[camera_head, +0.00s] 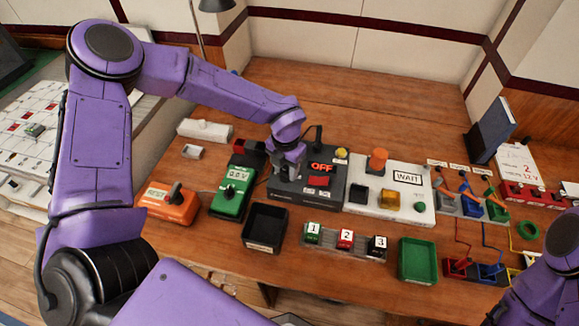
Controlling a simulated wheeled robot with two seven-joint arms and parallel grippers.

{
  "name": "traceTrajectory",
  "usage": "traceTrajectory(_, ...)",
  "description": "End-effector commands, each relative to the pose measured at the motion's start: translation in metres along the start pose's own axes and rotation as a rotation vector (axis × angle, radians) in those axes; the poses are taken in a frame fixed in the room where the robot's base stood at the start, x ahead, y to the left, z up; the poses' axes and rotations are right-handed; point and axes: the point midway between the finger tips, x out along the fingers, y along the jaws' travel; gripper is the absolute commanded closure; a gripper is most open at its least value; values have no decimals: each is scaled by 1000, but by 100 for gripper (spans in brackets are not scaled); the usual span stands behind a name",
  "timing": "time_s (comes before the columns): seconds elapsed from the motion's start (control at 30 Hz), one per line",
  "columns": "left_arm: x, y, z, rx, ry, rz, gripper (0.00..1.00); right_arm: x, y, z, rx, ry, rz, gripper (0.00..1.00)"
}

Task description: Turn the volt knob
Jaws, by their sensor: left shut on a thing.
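A dark box (328,193) with a red OFF display (321,167) stands near the middle of the table. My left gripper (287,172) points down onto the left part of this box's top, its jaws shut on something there. The volt knob appears to be what it holds, but the fingers hide it, so its angle cannot be told. A red switch (318,181) sits below the display. A green meter (234,190) reading about 0.0 V stands just left of the box. My right gripper is not in view; only part of the right arm shows at the lower right.
An orange box with a dark knob (174,193) stands at the left. A white WAIT panel (410,199) is right of the dark box. In front are a black tray (264,228), numbered blocks (345,240) and a green tray (418,260). The table behind is clear.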

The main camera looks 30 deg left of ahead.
Motion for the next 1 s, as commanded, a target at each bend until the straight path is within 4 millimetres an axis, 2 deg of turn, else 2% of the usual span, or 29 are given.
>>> traceTrajectory(0.03,-4,-1,1,28,-3,-3,88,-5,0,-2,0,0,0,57)
traceTrajectory(0.5,-6,1,2,431,-5,1,88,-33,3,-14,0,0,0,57)
traceTrajectory(1.0,-5,3,4,720,-9,5,88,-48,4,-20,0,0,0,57)
